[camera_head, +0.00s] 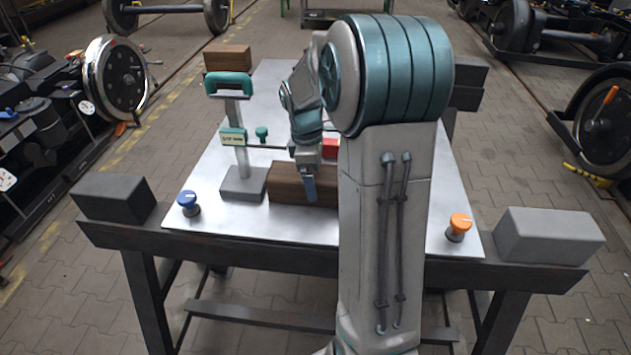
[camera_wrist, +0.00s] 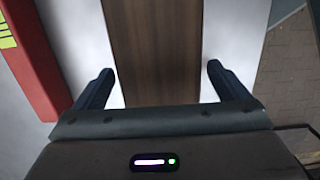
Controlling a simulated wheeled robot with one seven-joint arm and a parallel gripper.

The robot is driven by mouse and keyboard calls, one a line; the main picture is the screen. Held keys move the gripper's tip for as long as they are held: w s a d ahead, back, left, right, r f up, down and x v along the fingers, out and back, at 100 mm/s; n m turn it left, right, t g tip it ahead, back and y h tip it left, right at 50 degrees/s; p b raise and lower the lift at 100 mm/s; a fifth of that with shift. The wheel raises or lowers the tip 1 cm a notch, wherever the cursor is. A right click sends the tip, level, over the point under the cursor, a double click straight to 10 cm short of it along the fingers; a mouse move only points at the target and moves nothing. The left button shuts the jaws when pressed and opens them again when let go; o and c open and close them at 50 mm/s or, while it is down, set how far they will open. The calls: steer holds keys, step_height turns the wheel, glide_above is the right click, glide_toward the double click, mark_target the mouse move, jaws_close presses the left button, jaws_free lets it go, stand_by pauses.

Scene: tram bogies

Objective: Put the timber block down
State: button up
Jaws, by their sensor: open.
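The timber block (camera_head: 285,183), long and dark brown, lies on the grey metal table top (camera_head: 285,229), partly hidden behind my arm. My gripper (camera_head: 309,180) is low at the block, with one finger showing in front of its near face. In the wrist view the block (camera_wrist: 158,45) runs between the two dark fingers of my gripper (camera_wrist: 160,75). The fingers stand apart, with a pale gap on each side of the wood. A second, smaller brown block (camera_head: 228,57) sits high on a stand with a teal handle-like piece (camera_head: 229,86).
The stand's grey foot (camera_head: 243,184) is close left of the timber block. A red part (camera_head: 330,148) is behind it and also shows in the wrist view (camera_wrist: 32,60). A blue knob (camera_head: 188,203) and an orange knob (camera_head: 459,227) are at the front corners. Bare table lies in front.

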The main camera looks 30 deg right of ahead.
steer(key=r, duration=0.5)
steer(key=a+r+p, duration=0.1)
steer(key=r, duration=0.2)
steer(key=shift+w, duration=0.25)
steer(key=shift+r, duration=0.35)
steer(key=shift+s+a+r, duration=0.15)
steer(key=shift+s+a, duration=0.05)
steer(key=shift+a, duration=0.1)
steer(key=s+a+f+m+t, duration=0.1)
steer(key=s+a+m, duration=0.4)
steer(key=s, duration=0.4)
steer(key=s+a+f+m+t+y, duration=0.1)
steer(key=s+a+m+t, duration=0.1)
steer(key=s+a+m, duration=0.4)
steer(key=s+a, duration=0.1)
steer(key=s, duration=0.3)
steer(key=shift+a, duration=0.25)
